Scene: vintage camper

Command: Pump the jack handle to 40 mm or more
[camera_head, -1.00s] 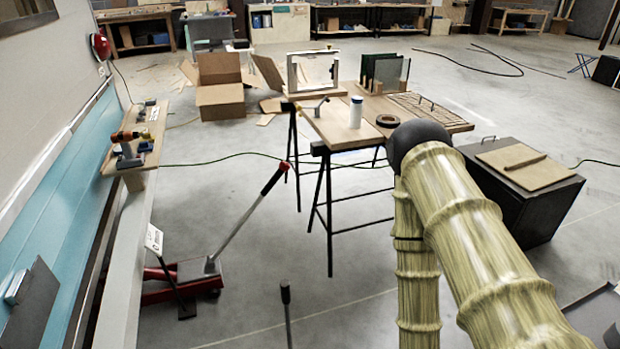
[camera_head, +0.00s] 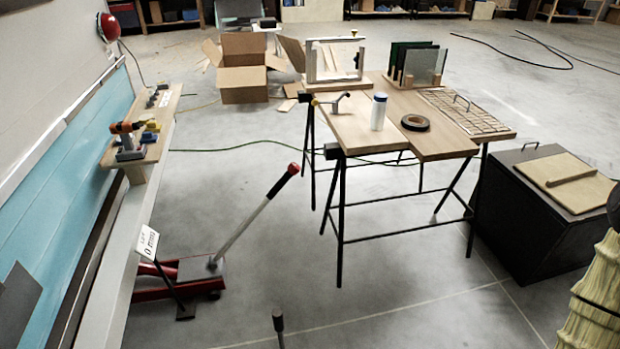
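The red floor jack (camera_head: 198,278) sits on the floor at lower left, partly under the camper's side. Its grey handle (camera_head: 240,231) slants up to the right and ends in a black grip (camera_head: 281,187) with a red tip. A small white sign (camera_head: 147,243) on a dark stand beside the jack reads what looks like 0 mm; its smaller line is too small to read. Part of my yellowish ribbed arm shows at the lower right edge, well apart from the handle. My gripper is not in view.
A worktable (camera_head: 445,146) with a bottle, tape roll and glass panes stands right of the handle. A black box (camera_head: 538,215) stands further right. A dark upright rod (camera_head: 278,322) rises at the bottom. Bare floor lies between jack and table.

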